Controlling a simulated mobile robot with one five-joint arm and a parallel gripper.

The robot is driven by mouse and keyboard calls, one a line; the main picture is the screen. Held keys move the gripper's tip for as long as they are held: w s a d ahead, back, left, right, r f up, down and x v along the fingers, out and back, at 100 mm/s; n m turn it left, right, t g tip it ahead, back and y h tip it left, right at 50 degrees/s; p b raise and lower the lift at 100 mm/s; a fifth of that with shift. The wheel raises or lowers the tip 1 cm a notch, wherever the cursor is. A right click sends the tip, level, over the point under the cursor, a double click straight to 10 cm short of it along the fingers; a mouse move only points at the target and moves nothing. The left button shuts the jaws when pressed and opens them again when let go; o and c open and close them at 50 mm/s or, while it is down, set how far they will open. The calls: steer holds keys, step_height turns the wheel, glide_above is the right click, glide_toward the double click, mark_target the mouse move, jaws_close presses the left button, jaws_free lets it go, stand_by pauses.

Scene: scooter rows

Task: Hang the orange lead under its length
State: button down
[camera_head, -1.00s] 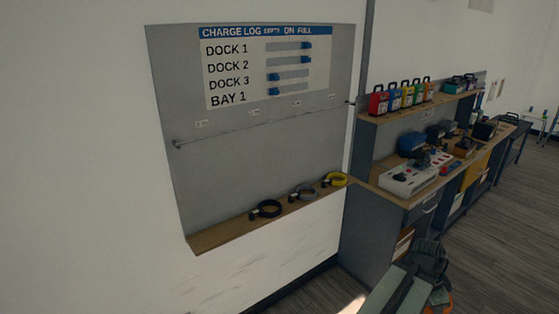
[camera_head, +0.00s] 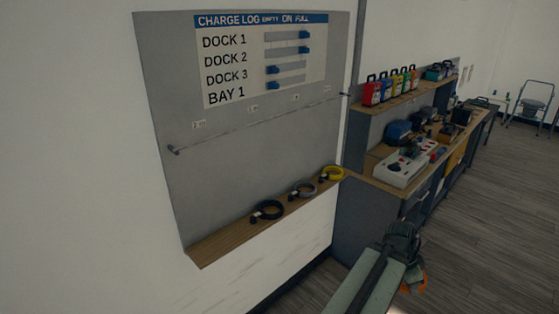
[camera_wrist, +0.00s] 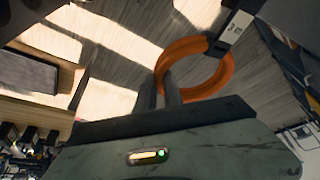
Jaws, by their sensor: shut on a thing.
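The orange lead (camera_wrist: 210,87) is a coiled ring in the wrist view, with a pale label or plug at its upper right. My gripper (camera_wrist: 168,88) is shut on the coil's left side and holds it over the floor. In the head view my gripper (camera_head: 403,240) is at the lower right, with a bit of the orange lead (camera_head: 419,278) showing below it; the rest is hidden. A thin rail (camera_head: 245,122) runs across the grey board (camera_head: 210,170), with small length labels (camera_head: 253,107) above it; their text is too small to read surely.
A workbench (camera_head: 390,188) with tools and a shelf stands right of the board. Open floor (camera_head: 470,240) lies at right.

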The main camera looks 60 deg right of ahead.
steer(key=w+d+r+m+t+p, duration=0.1)
steer(key=w+d+r+t+p, duration=0.15)
steer(key=w, duration=0.55)
steer(key=w+d+r+t+p, duration=0.2)
steer(key=w+d+t, duration=0.1)
steer(key=w, duration=0.6)
steer(key=w+d+r+m+t+p, duration=0.1)
steer(key=w+d+r+t+p, duration=0.15)
steer(key=w, duration=0.55)
steer(key=w+r+m+t+h+p, duration=0.5)
steer(key=w+r+t, duration=0.3)
steer(key=w+r, duration=1.35)
steer(key=w+d+f, duration=0.1)
steer(key=w+d, duration=0.1)
steer(key=w, duration=0.5)
steer(key=w+d+f+n+b, duration=0.1)
steer(key=w+d+f, duration=0.1)
steer(key=w, duration=0.6)
steer(key=shift+d+f, duration=0.25)
steer(key=shift+d, duration=0.55)
